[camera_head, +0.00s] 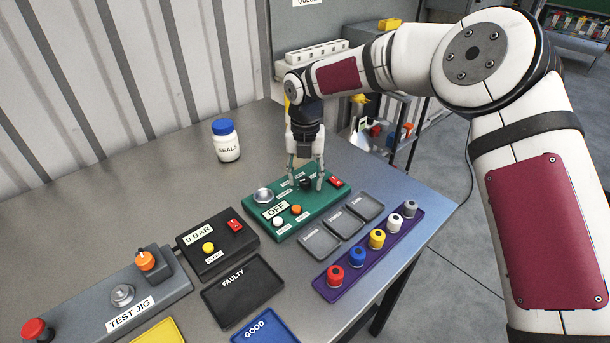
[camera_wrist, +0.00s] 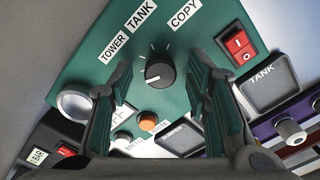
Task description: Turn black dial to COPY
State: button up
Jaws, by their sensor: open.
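The black dial (camera_wrist: 159,70) sits on a green panel (camera_wrist: 88,72), and the wrist view shows it between my fingers. The labels TOWER, TANK and COPY (camera_wrist: 184,16) stand along the panel beyond the dial, with COPY on the right. A pale mark shows on the dial, but I cannot tell for sure which label it faces. My gripper (camera_head: 306,184) points down over the panel with its fingers open, one on each side of the dial (camera_head: 306,184). Gaps show between the fingers and the dial in the wrist view.
The panel also has a silver dome (camera_head: 263,195), a red rocker switch (camera_head: 336,182), an orange button (camera_head: 296,209), a white button (camera_head: 277,221) and an OFF display (camera_head: 276,209). Grey trays (camera_head: 319,241) and a purple rack (camera_head: 405,228) stand close by. A SEALS jar (camera_head: 227,147) stands behind left.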

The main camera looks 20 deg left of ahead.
grip_shut()
